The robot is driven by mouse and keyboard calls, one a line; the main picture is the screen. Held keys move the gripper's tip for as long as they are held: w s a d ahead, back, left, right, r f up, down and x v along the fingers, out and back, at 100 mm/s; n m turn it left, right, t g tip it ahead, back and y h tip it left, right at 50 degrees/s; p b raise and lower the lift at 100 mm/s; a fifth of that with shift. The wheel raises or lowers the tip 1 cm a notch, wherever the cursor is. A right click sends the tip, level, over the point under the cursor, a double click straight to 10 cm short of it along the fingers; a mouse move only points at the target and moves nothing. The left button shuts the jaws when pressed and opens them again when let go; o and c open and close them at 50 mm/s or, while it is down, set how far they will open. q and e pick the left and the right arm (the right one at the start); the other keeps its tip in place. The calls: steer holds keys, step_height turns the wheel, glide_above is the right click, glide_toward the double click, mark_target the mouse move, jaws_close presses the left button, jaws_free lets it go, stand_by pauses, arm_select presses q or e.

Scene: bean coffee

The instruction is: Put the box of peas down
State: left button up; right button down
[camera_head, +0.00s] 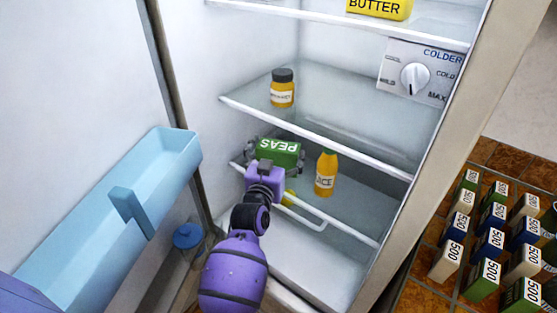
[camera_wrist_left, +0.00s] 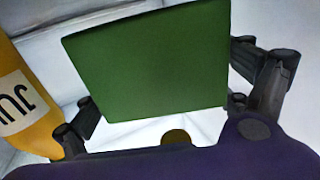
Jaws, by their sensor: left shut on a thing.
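The green box of peas (camera_head: 280,150) is inside the open fridge, at the lower shelf, with its label upside down in the head view. My left gripper (camera_head: 274,159) is shut on it, with one finger at each side. In the left wrist view the box (camera_wrist_left: 150,65) fills the middle as a plain green face between the fingers, slightly tilted in the picture. I cannot tell whether its underside touches the shelf. My right gripper is not in view.
An orange juice bottle (camera_head: 326,174) stands right of the box, close by. A wire rail (camera_head: 340,227) runs along the lower shelf's front. A dark-capped jar (camera_head: 282,88) stands on the shelf above. The blue door bin (camera_head: 110,215) is left.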

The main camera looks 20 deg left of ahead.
mark_target(278, 160)
arm_select(q)
steer(key=shift+f, duration=1.3)
steer(key=shift+f, duration=0.15)
steer(key=o, duration=1.3)
steer(key=shift+f, duration=0.1)
steer(key=shift+c, duration=0.2)
steer(key=shift+s, duration=0.25)
steer(key=s+b, duration=0.1)
steer(key=s, duration=1)
steer(key=shift+s+d+r, duration=0.2)
steer(key=shift+s+d, duration=0.05)
steer(key=shift+s, duration=0.05)
